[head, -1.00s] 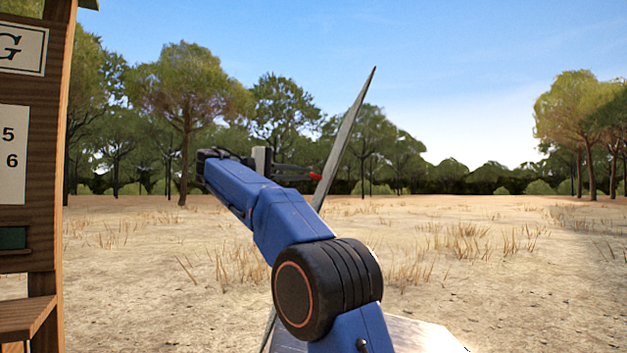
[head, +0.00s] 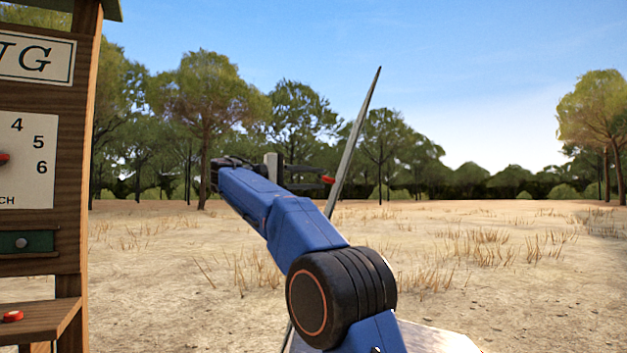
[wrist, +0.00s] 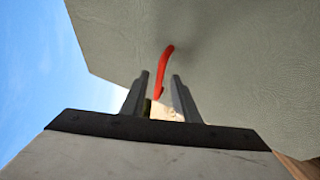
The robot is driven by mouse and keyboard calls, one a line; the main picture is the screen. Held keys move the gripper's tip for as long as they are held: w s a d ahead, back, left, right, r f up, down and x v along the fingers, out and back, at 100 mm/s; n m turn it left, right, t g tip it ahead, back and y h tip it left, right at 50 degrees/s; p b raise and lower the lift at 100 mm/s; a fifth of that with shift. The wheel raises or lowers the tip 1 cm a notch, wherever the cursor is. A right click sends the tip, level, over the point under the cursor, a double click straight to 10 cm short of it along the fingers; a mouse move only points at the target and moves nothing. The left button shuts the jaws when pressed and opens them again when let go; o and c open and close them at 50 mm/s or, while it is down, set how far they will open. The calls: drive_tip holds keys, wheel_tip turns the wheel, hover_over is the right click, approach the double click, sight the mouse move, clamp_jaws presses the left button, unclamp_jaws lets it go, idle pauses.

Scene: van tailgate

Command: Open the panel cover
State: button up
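The panel cover (head: 352,140) is a thin grey panel seen nearly edge-on in the head view, standing up at a tilt. In the wrist view its broad grey-green face (wrist: 235,60) fills the upper right. A curved red handle (wrist: 165,68) sticks out from that face; its red also shows in the head view (head: 328,179). My gripper (wrist: 160,82) is open, its two fingers apart. The handle's near end lies between or just beyond the fingertips; I cannot tell whether they touch it. The panel's hinge is not clearly visible.
A wooden board (head: 60,110) with a numbered dial plate (head: 25,165) and a green strip (head: 30,241) stands at the left. A small red object (head: 12,316) lies on its shelf (head: 40,322). A pale flat surface (head: 430,338) is at bottom centre. Dry ground ahead is open.

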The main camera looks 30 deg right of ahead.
drive_tip(key=w+a, duration=0.1)
drive_tip(key=a, duration=1.1)
